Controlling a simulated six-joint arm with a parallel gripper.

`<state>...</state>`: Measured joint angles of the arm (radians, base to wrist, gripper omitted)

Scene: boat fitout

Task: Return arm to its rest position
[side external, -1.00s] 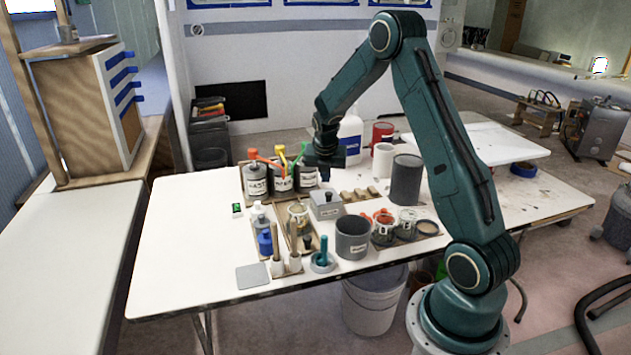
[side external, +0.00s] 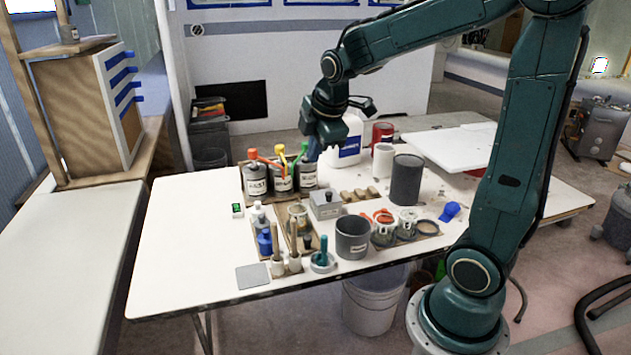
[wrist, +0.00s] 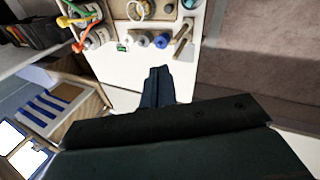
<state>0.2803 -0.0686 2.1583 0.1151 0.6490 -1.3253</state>
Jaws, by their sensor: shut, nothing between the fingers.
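My gripper (side external: 313,156) points down above the back of the white worktable (side external: 190,225), over the right end of the tin rack in the side view. Its fingertips partly overlap the rack's right tin, and I cannot tell exactly how high they are above it. In the wrist view my gripper (wrist: 158,72) shows its fingers together with nothing between them. The arm is bent, with its elbow raised out of the top of the side view.
Labelled tins (side external: 256,182) with coloured tools stand in a wooden rack. A white jug (side external: 349,145), a dark cylinder (side external: 406,180), a grey pot (side external: 352,238) and small bottles (side external: 265,241) crowd the table. A blue item (side external: 450,211) lies at the right. The table's left side is clear.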

